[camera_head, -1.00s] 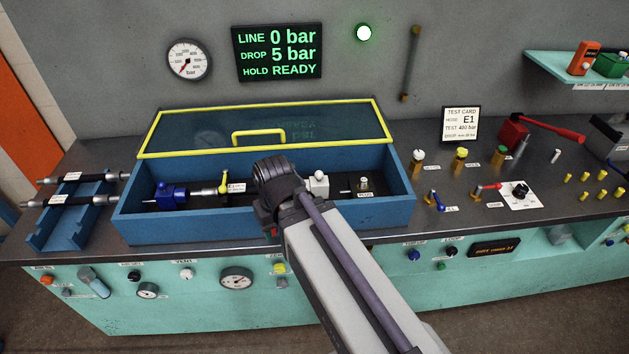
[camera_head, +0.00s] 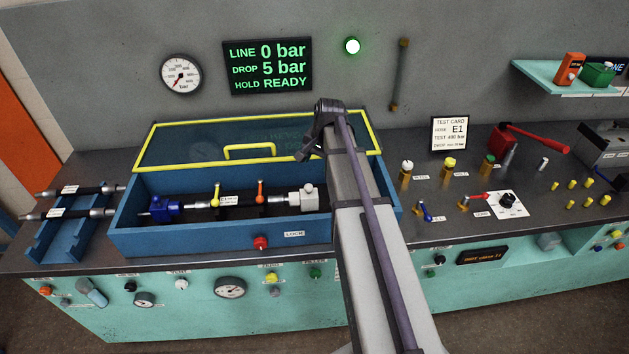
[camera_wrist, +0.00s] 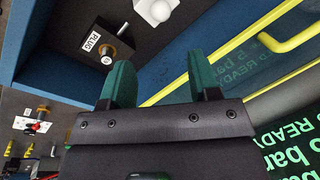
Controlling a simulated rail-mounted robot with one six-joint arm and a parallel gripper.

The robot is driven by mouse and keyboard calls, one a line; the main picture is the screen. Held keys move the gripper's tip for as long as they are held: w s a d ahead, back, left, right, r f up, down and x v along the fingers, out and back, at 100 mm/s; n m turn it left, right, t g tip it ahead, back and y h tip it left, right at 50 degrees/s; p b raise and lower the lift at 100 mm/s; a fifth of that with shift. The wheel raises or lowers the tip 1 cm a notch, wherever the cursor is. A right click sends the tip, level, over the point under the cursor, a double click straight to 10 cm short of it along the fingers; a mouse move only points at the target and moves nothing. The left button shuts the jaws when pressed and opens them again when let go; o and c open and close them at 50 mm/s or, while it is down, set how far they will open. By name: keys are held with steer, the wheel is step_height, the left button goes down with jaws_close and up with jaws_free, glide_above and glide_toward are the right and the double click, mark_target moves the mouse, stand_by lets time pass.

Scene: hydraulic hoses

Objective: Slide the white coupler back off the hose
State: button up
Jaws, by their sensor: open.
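The white coupler (camera_head: 309,198) sits at the right end of the hose (camera_head: 278,200) inside the blue box. A white knob stands on top of it. The hose carries an E1 label and runs left to a blue coupler (camera_head: 163,208). In the wrist view a white part, which looks like the coupler (camera_wrist: 155,10), is cut off at the top edge. My gripper (camera_wrist: 161,82) is open, its two green fingers apart with nothing between them. It is above the box's right part, apart from the coupler. In the head view my arm hides the fingertips and the box's right end.
The blue box (camera_head: 200,242) has its yellow-framed lid (camera_head: 185,147) open, leaning back. A yellow lever (camera_head: 216,194) and an orange lever (camera_head: 260,190) stand over the hose. A plug fitting (camera_wrist: 107,50) sits in the box's right part. A hose rack (camera_head: 42,250) stands left.

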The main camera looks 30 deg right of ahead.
mark_target(309, 185)
steer(key=f+b, duration=0.3)
steer(key=w+a+f+b, duration=0.1)
steer(key=f+b, duration=0.3)
steer(key=a+f+b, duration=0.1)
steer(key=f+b, duration=0.3)
steer(key=shift+w+a, duration=0.1)
steer(key=shift+w, duration=0.1)
steer(key=shift+r, duration=0.2)
steer(key=shift+c, duration=0.2)
jaws_close()
